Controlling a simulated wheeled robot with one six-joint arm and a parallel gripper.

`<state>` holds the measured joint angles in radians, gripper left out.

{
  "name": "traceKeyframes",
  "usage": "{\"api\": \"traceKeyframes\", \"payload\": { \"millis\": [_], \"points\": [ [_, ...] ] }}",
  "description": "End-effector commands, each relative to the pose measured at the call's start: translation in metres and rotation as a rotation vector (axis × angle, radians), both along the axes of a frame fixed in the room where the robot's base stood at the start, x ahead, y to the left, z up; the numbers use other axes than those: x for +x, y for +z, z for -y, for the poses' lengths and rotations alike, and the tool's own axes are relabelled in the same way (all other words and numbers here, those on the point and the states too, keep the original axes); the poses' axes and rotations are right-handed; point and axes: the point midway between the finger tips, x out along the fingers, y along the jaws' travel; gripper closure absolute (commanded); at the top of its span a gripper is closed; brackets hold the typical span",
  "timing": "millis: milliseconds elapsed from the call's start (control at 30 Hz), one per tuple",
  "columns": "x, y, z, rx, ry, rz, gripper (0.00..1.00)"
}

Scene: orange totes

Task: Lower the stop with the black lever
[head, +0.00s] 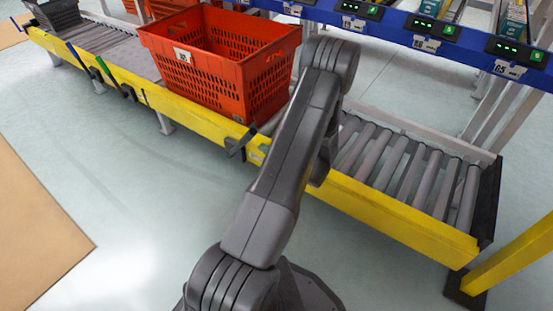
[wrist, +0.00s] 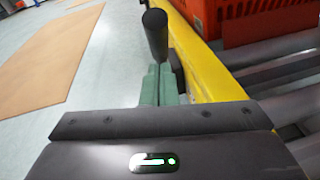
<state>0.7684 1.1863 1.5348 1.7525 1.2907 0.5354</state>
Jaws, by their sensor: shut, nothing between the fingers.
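A black lever (head: 240,144) is mounted on the outer side of the yellow rail (head: 195,117), by the right end of the red-orange tote (head: 205,82). In the wrist view a thick black lever handle (wrist: 156,34) stands up beside the yellow rail (wrist: 205,60). My gripper's green fingers (wrist: 158,84) are shut with nothing between them. They are close by the handle, just below it in the picture; I cannot tell whether they touch. In the head view my arm hides the gripper. I cannot make out the stop clearly.
Bare rollers (head: 410,170) lie right of the tote. Other levers, one green (head: 106,69) and one blue (head: 77,55), sit further left along the rail. A grey crate (head: 57,14) stands at the far left. A blue shelf beam (head: 400,22) runs above. The floor in front is clear.

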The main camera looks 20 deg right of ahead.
Motion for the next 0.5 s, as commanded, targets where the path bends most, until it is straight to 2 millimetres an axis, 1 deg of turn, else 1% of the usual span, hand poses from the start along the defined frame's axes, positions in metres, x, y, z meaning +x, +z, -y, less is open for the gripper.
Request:
{"api": "traceKeyframes", "payload": {
  "millis": [100, 200, 500],
  "points": [
    [0.012, 0.009, -0.005, -0.003, 0.002, 0.003, 1.0],
    [0.018, 0.014, -0.007, -0.001, 0.0, 0.002, 1.0],
    [0.021, 0.017, -0.009, 0.0, -0.001, 0.0, 1.0]
  ]
}}
